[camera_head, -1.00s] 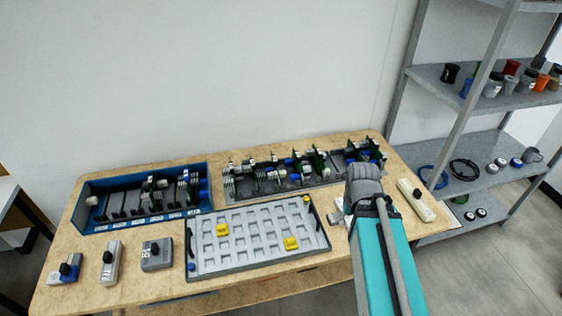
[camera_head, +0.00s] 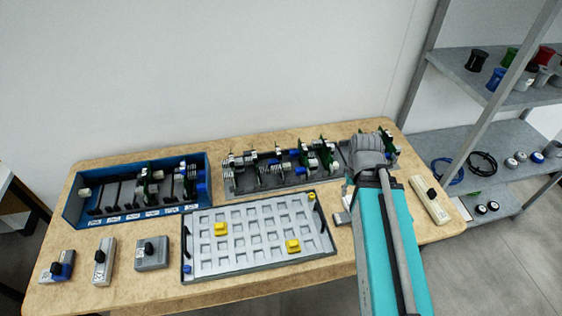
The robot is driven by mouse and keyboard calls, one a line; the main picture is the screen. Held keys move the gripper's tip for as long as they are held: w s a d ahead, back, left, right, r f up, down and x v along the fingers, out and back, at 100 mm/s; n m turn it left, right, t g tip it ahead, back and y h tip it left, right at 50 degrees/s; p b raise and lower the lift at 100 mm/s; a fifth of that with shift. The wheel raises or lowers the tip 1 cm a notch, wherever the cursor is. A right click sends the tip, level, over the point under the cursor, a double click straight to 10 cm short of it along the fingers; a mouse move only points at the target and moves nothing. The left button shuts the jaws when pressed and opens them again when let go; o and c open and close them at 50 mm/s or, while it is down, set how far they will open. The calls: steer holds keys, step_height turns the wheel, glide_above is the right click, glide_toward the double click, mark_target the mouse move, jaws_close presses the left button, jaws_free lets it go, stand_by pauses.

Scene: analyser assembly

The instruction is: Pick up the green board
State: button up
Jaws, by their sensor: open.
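Several green boards stand upright among grey and white parts in the grey rack at the back of the table; one green board (camera_head: 326,151) is towards the rack's right part. Another green board (camera_head: 389,147) shows at the right end, partly covered by my arm. Green edges also show in the blue bin (camera_head: 110,221) at left. Which green board is meant cannot be told. My teal arm reaches in from the bottom right, its grey wrist over the right end of the grey rack (camera_head: 232,190). My gripper's fingers are hidden behind the wrist.
Small grey devices (camera_head: 152,254) lie at front left. A long white device (camera_head: 429,199) lies right of my arm. A metal shelf (camera_head: 470,145) stands at right, a wall behind.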

steer(key=n+t+b, duration=0.3)
steer(key=t, duration=0.2)
glide_toward(280, 154)
steer(key=shift+w+d+r+y, duration=0.25)
steer(key=shift+w+y, duration=0.05)
steer(key=shift+y, duration=0.1)
steer(key=shift+f, duration=0.1)
steer(key=b+x, duration=0.7)
steer(key=x, duration=0.1)
steer(key=shift+s+f+b, duration=0.1)
steer(key=shift+f+b, duration=0.15)
steer(key=shift+b, duration=0.05)
steer(key=shift+f, duration=0.1)
steer(key=shift+b+x, duration=2.4)
steer(key=shift+x, duration=0.1)
steer(key=shift+s, duration=0.1)
